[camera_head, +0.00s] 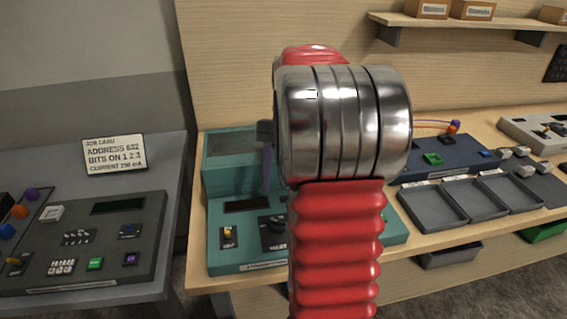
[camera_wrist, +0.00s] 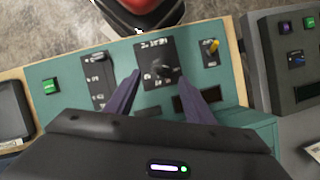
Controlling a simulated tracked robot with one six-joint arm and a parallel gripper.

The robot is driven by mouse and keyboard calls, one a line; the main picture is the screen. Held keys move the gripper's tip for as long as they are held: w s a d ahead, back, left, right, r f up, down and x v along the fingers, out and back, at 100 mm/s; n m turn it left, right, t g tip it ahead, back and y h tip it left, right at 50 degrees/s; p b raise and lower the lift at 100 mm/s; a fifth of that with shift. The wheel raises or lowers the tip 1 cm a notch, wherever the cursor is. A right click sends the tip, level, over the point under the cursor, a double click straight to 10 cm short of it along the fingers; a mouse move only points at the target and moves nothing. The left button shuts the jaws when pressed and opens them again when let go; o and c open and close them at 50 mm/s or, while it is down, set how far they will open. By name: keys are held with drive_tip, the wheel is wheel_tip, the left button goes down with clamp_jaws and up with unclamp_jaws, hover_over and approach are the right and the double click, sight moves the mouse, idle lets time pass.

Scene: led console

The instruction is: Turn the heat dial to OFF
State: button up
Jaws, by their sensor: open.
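A teal console (camera_head: 222,185) stands on the wooden bench. Its black dial (camera_wrist: 164,71) sits on a dark panel with small markings that I cannot read clearly. In the head view the dial's panel (camera_head: 272,234) is partly hidden by my red arm. My gripper (camera_wrist: 160,79) is open, with its two dark fingers reaching down toward the dial panel. In the wrist view the dial appears between and just beyond the fingertips; I cannot tell whether they touch it. In the head view one finger (camera_head: 266,168) shows above the console, left of my arm.
In the wrist view, a yellow-tipped switch (camera_wrist: 214,46) is right of the dial, a slider panel (camera_wrist: 99,80) left, and a green button (camera_wrist: 50,86) farther left. A grey console (camera_head: 90,245) stands on the left table. Grey trays (camera_head: 432,222) lie right of my arm.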

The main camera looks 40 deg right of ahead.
drive_tip(key=v, duration=0.4)
drive_tip(key=shift+d+r, duration=0.15)
drive_tip(key=shift+r, duration=0.2)
idle(0.3)
drive_tip(key=a+f+n+t+h, duration=0.2)
drive_tip(key=a+f+n+h, duration=0.1)
drive_tip(key=f, duration=0.3)
drive_tip(key=s+a+r+n+t, duration=0.1)
drive_tip(key=s+a+n+t, duration=0.2)
drive_tip(key=a, duration=0.9)
drive_tip(key=s+a+r+n+t, duration=0.1)
drive_tip(key=s+a+n+t, duration=0.2)
drive_tip(key=a, duration=1)
drive_tip(key=shift+s+r+n+h, duration=0.4)
drive_tip(key=shift+s+n, duration=0.35)
drive_tip(key=shift+n, duration=0.35)
